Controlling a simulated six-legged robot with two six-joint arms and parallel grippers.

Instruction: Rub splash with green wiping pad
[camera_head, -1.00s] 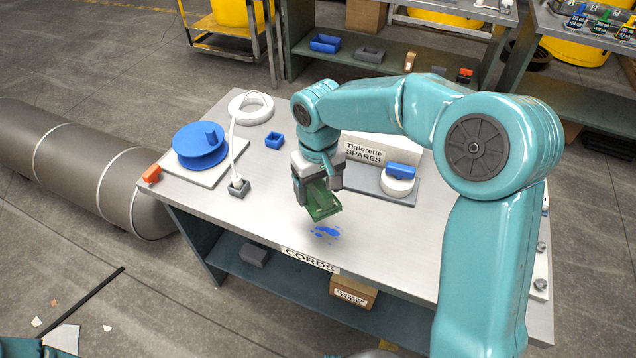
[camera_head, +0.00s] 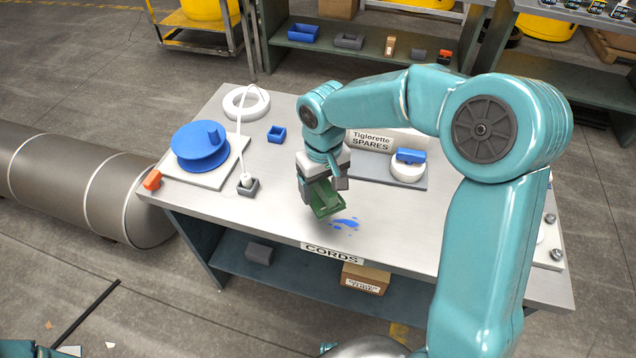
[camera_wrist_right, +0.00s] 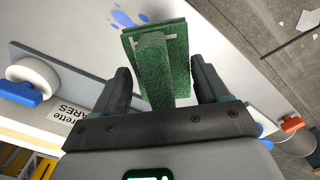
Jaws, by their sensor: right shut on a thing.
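A blue splash (camera_head: 345,223) lies on the grey bench top (camera_head: 270,205) near its front edge, above the CORDS label. My right gripper (camera_head: 324,190) is shut on the green wiping pad (camera_head: 327,199) and holds it tilted, just left of and above the splash. In the right wrist view the green pad (camera_wrist_right: 155,52) sits between the two dark fingers (camera_wrist_right: 160,88), gripped by its raised handle. Part of the splash (camera_wrist_right: 128,18) shows beyond the pad there. A gap between pad and bench seems to remain, though contact is hard to judge. My left gripper is not in view.
A blue reel (camera_head: 200,146), a white ring (camera_head: 246,102), a small blue box (camera_head: 276,134) and a corded plug block (camera_head: 248,187) stand on the left side. A SPARES panel (camera_head: 370,140) and a white roll with blue block (camera_head: 407,170) stand behind right.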

